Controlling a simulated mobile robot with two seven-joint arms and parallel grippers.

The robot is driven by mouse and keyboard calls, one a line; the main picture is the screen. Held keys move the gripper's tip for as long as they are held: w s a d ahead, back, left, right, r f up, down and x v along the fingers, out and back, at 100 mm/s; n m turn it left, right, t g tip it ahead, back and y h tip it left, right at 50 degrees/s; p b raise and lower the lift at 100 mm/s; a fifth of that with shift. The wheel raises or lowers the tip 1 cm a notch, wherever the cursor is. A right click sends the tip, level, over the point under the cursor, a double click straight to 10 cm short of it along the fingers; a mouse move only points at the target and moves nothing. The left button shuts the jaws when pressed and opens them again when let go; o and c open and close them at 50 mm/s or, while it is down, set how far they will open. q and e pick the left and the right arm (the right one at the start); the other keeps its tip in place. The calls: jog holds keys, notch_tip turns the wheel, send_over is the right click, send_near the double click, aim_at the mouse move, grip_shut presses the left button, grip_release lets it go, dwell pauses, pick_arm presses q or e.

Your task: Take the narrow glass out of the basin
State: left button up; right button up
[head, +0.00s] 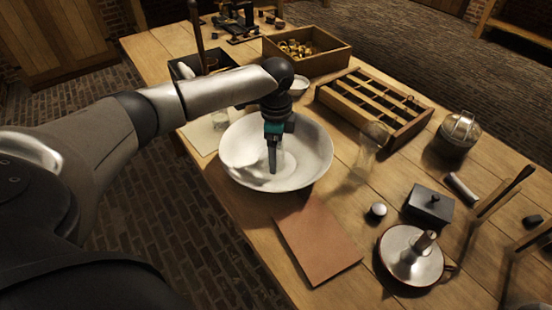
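A wide white basin (312,172) stands on the wooden table. My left gripper (272,160) points down into it, with its fingertips low near the basin's inner floor. The fingers are seen edge-on, so I cannot tell their opening or whether anything is between them. No narrow glass shows clearly inside the basin; clear glass there would be hard to make out. A tall clear glass vessel (372,143) stands on the table just right of the basin. My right gripper is out of view.
A slatted wooden rack (372,105) and an open box of brass pieces (305,60) stand behind the basin. A lidded glass jar (458,132), a black box (429,204) and a candle holder (408,262) stand to the right. A brown sheet (318,245) lies in front.

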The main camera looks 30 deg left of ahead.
pick_arm(q)
grip_shut()
dwell(0.5)
jog(key=shift+r, duration=0.15)
